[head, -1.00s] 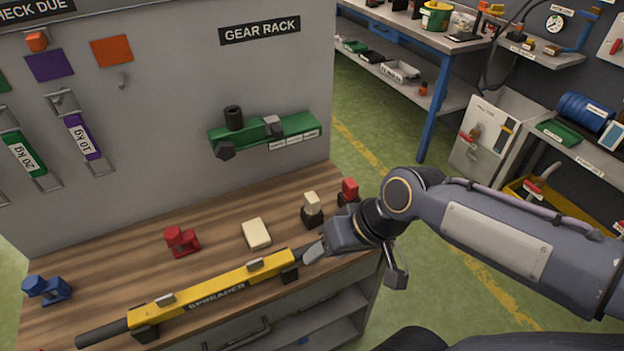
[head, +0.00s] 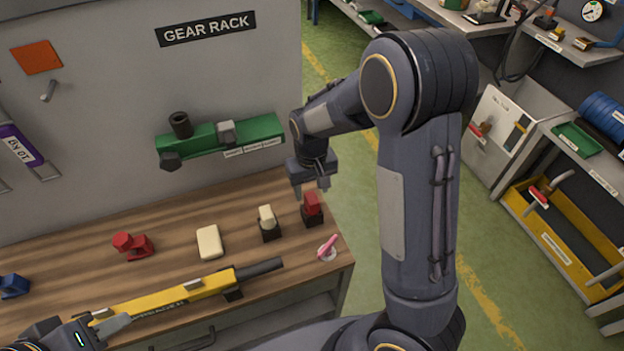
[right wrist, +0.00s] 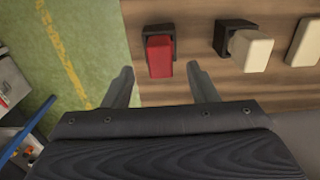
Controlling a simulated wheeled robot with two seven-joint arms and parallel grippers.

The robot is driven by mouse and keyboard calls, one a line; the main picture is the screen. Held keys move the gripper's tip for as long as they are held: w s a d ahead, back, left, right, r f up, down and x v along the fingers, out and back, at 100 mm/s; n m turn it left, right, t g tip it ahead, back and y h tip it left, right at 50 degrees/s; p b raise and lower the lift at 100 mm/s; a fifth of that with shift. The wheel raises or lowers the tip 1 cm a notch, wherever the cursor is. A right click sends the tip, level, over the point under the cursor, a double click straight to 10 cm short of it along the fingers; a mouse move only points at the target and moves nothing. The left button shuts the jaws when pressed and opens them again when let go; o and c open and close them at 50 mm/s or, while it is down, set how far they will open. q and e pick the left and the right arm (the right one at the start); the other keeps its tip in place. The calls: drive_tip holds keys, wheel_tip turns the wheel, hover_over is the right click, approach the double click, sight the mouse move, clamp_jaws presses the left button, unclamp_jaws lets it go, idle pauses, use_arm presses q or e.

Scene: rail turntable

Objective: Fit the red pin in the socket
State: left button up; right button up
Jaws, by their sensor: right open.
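A red block-shaped pin (head: 312,203) stands upright in a small black holder near the right end of the wooden bench. It also shows in the right wrist view (right wrist: 159,57), between and beyond the fingertips. My right gripper (head: 311,190) is open and points down just above it, apparently not gripping it. Its two fingers spread on either side in the wrist view (right wrist: 162,84). My left gripper (head: 108,326) is at the lower left beside the yellow spreader bar; its grip is unclear. A green wall bracket (head: 255,132) carries a dark hollow cylinder; I cannot tell which part is the socket.
A cream block (head: 267,218) in a black holder stands left of the red pin. A cream slab (head: 209,242), a red clamp-like piece (head: 134,245) and the yellow spreader bar (head: 165,300) lie further left. A pink-handled item (head: 328,246) sits near the bench's right edge.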

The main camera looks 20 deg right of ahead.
sight(312, 197)
drive_tip(key=shift+f, duration=2.65)
clamp_jaws()
